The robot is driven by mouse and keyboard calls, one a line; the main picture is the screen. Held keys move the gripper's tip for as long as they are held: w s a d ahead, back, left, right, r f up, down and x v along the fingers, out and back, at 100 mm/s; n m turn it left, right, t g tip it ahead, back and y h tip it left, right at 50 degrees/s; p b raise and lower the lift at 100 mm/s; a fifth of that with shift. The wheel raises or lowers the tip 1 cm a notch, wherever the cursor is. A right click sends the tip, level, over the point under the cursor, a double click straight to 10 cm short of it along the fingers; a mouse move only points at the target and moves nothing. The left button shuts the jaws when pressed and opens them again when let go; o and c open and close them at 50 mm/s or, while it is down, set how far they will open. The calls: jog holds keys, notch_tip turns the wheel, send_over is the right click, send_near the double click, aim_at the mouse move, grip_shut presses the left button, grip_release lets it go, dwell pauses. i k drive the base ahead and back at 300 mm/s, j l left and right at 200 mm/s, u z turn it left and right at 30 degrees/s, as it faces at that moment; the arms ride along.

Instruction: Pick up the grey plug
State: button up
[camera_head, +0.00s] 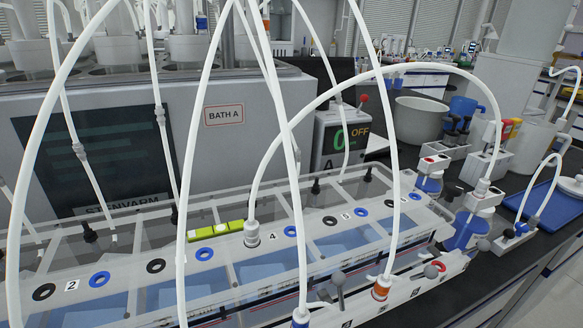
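Several small grey pieces could be the grey plug, and I cannot tell which one it is. A grey-white fitting (251,233) on a white hose sits upright at the port beside label 4 on the bath lid. Another pale grey fitting (482,187) ends the same arched hose at the right, above a blue-and-white unit. A grey round-headed piece (338,279) stands at the front edge of the bath. A grey round knob (483,244) shows at the right end. My gripper is not in view.
White hoses arch across the foreground over the clear bath lid (225,263), which has black and blue ring ports. A yellow-green block (214,230) lies on it. A control box (340,137) stands behind. A blue tray (549,203) lies on the dark bench at right.

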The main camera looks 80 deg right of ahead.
aim_at(534, 220)
jog(key=z, duration=3.45)
